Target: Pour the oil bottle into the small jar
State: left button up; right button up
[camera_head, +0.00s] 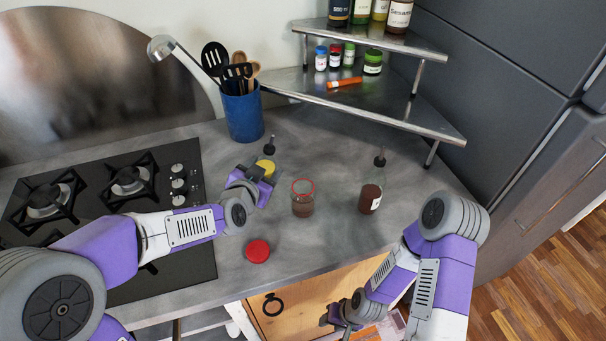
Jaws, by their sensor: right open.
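The small jar (303,208) stands uncovered on the counter, with a red rim and some brown contents. A glass bottle with yellow contents and a dark pourer (270,146), seemingly the oil bottle, stands left of and behind the jar. My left gripper (264,172) is at this bottle and hides much of it; I cannot tell whether its fingers are shut on it. A second bottle (370,198), with dark brown liquid, a label and a dark pourer, stands right of the jar. My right gripper (340,319) is open and empty, low in front of the counter.
A red lid (257,251) lies near the counter's front edge. A gas hob (110,205) is at left. A blue utensil holder (243,113) stands behind. A metal corner shelf (400,115) holds small jars and bottles. The counter between jar and brown bottle is clear.

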pick_arm(q)
jog(key=shift+w+a+m+t+y+p, duration=0.2)
jog(key=shift+m+t+y+p, duration=0.15)
jog(key=shift+m+p, duration=0.45)
jog(key=shift+a+f+m+t+y, duration=0.15)
jog(key=shift+f+m+t+y, duration=0.2)
jog(key=shift+m, duration=0.35)
jog(key=shift+w+a+f+m+t+y+b, duration=0.3)
jog(key=shift+a+f+m+b, duration=0.1)
jog(key=shift+a+m, duration=0.2)
jog(key=shift+w+a+f+m+t+y+b, duration=0.2)
jog(key=shift+a+f+m+y+b, duration=0.15)
jog(key=shift+a+m, duration=0.2)
jog(key=shift+w+a+f+m+t+b, duration=0.15)
jog(key=shift+a+f+m+t+b, duration=0.25)
jog(key=shift+m+b, duration=0.3)
jog(key=shift+r+y, duration=0.2)
jog(key=shift+y, duration=0.05)
jog(key=shift+w+a+r+m+t+p, duration=0.15)
jog(key=shift+a+r+m+t+p, duration=0.15)
jog(key=shift+r+m+p, duration=0.4)
jog(key=shift+d+r+m+p, duration=0.25)
jog(key=shift+r+m+p, duration=0.15)
jog(key=shift+r+m, duration=0.35)
dwell(0.5)
jog(key=shift+r+m+t+p, duration=0.4)
jog(key=shift+r+m+t, duration=0.1)
jog(key=shift+r, duration=0.3)
dwell(1.7)
